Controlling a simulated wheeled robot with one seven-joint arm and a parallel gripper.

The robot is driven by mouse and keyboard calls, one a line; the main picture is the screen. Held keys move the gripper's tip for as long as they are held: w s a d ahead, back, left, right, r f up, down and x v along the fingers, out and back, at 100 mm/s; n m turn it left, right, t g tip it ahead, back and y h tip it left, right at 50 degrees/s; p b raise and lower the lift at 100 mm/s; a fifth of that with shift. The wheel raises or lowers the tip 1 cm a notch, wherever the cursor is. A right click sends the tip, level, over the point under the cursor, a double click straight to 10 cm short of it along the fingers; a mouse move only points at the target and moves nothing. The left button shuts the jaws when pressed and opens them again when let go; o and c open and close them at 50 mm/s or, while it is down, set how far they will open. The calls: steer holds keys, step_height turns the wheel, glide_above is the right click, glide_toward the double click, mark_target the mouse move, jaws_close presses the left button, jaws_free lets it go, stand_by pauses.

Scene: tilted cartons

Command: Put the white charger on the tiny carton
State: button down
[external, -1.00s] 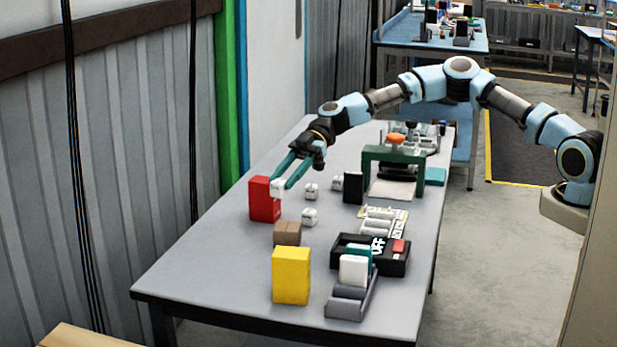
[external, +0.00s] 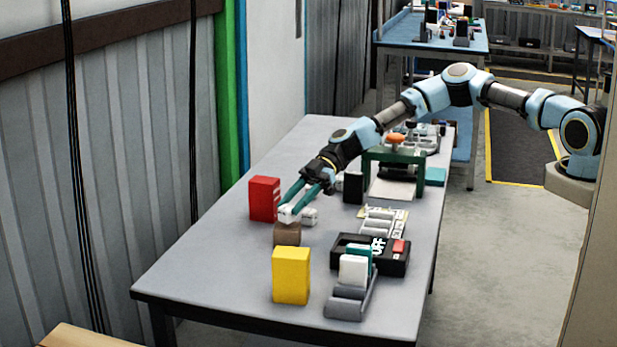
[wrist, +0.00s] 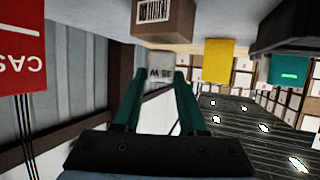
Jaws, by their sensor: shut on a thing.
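My gripper (external: 303,197) is shut on the white charger (external: 287,214), a small white block at the fingertips. In the wrist view the charger (wrist: 160,66) sits between the two green fingers (wrist: 155,85). The tiny carton (external: 287,235) is a small brown box on the table, just below the charger in the external view. In the wrist view the carton (wrist: 167,18), with a barcode label, shows at the top, close to the charger. I cannot tell whether the charger touches it.
A red box (external: 264,198) stands behind and left of the carton, and a yellow box (external: 291,276) in front. The table's left front (external: 215,270) is clear.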

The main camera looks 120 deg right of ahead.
steer(key=shift+f, duration=0.5)
steer(key=shift+f+b, duration=0.25)
steer(key=shift+b, duration=0.05)
steer(key=shift+c, duration=2.3)
jaws_free()
steer(key=shift+r, duration=0.1)
steer(key=shift+r, duration=0.15)
steer(key=shift+s+d+p, duration=0.1)
steer(key=shift+s+p, duration=0.05)
steer(key=shift+p, duration=0.15)
steer(key=b+v, duration=0.3)
steer(key=v, duration=0.8)
steer(key=shift+s+r, duration=0.15)
steer(key=shift+s, duration=0.15)
steer(key=shift+d, duration=0.1)
